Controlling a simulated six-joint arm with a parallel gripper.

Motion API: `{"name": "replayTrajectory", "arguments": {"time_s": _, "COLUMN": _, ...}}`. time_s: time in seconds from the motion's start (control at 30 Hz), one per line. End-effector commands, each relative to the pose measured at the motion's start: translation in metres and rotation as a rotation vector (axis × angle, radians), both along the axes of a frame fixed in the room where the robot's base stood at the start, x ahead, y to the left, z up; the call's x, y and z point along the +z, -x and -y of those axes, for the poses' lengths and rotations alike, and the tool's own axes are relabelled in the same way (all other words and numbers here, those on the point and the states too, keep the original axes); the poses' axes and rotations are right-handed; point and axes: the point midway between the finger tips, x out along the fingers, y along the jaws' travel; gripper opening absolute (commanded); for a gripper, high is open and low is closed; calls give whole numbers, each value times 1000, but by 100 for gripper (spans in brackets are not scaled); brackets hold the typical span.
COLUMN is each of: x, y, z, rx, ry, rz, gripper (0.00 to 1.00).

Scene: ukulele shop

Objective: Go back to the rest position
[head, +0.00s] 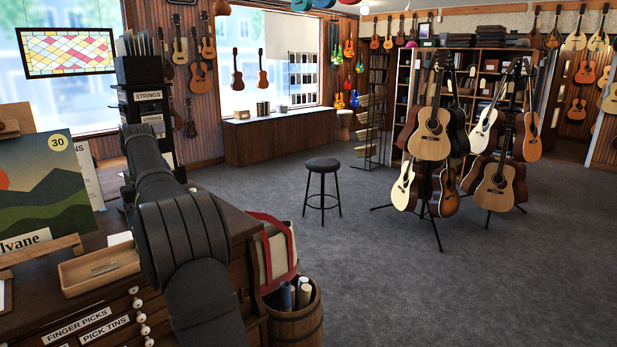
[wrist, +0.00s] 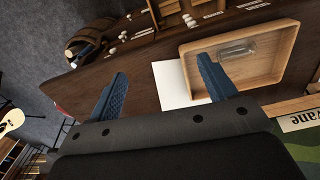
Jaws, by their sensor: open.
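My gripper (wrist: 160,92) shows in the wrist view with its two blue fingers spread wide and nothing between them. It hangs above the wooden counter (wrist: 130,88), over a white sheet of paper (wrist: 178,86) and the near edge of a shallow wooden tray (wrist: 286,52). A small clear glass-like item lies in the tray (wrist: 238,48). In the head view my dark arm reaches up from the bottom, and its links hide the gripper. The tray (head: 85,283) also shows there, left of my arm.
A landscape picture (head: 45,190) stands on the counter at left. A black rack labelled STRINGS (head: 148,98) rises behind my arm. A red-trimmed bag (head: 276,250) and a barrel with rolls (head: 300,320) stand at right. A stool (head: 322,168) and guitars on stands (head: 455,150) are farther off.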

Motion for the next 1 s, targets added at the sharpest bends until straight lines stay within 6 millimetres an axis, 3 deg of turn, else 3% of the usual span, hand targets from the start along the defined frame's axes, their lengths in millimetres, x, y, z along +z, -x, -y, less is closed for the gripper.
{"name": "replayTrajectory", "arguments": {"time_s": 0.5, "x": -69, "y": -42, "z": 66, "rx": -115, "ry": 1, "rz": -2, "gripper": 77}}
{"name": "replayTrajectory", "arguments": {"time_s": 1.0, "x": -135, "y": -65, "z": 138, "rx": -223, "ry": 1, "rz": -2, "gripper": 77}}
